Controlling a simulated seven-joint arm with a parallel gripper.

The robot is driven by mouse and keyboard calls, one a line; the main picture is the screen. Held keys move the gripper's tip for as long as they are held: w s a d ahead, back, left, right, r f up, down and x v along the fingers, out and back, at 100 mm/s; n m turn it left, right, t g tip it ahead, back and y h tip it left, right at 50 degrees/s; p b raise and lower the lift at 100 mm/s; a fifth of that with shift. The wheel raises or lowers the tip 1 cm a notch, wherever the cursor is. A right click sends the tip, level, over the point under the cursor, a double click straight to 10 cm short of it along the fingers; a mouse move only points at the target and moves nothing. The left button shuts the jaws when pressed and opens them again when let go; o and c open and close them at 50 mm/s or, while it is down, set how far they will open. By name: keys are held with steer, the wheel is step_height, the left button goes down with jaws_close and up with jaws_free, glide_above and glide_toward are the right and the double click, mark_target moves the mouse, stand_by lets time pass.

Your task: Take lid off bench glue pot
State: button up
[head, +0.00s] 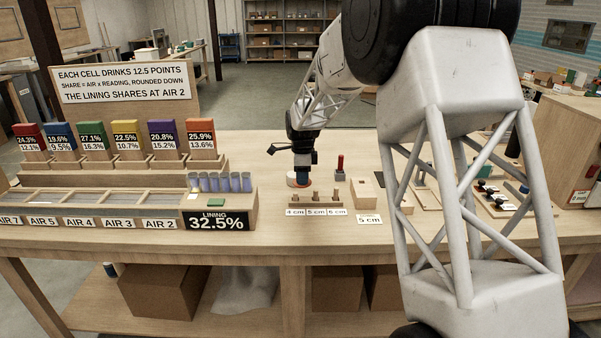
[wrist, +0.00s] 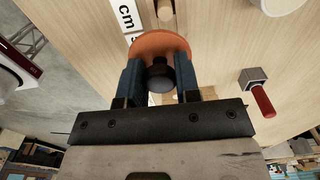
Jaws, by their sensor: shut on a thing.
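My gripper (head: 302,181) points down over the bench and is shut on the glue pot's lid. In the wrist view the two blue fingers (wrist: 160,80) stand on either side of the lid's dark knob (wrist: 160,74). The lid (wrist: 158,43) is an orange disc. The white glue pot (head: 291,180) shows beside and partly behind the lid in the head view. In the wrist view a white round shape, apparently the pot (wrist: 281,4), is cut off at the top right, apart from the lid. The lid's height above the bench is hard to tell.
A rack of short pegs (head: 316,206) with cm labels stands just in front of my gripper. The lining display (head: 222,210) and coloured cards lie left. Bare bench lies behind the gripper.

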steer(key=shift+s+d+r, duration=0.1)
steer(key=shift+s, duration=0.5)
steer(key=shift+w, duration=0.1)
stand_by(0.3)
steer(key=r, duration=0.1)
glide_above(319, 183)
steer(key=shift+r, duration=0.1)
stand_by(0.3)
steer(key=shift+f, duration=2.5)
steer(key=shift+f, duration=0.15)
steer(key=shift+f, duration=2.4)
steer(key=shift+f, duration=0.1)
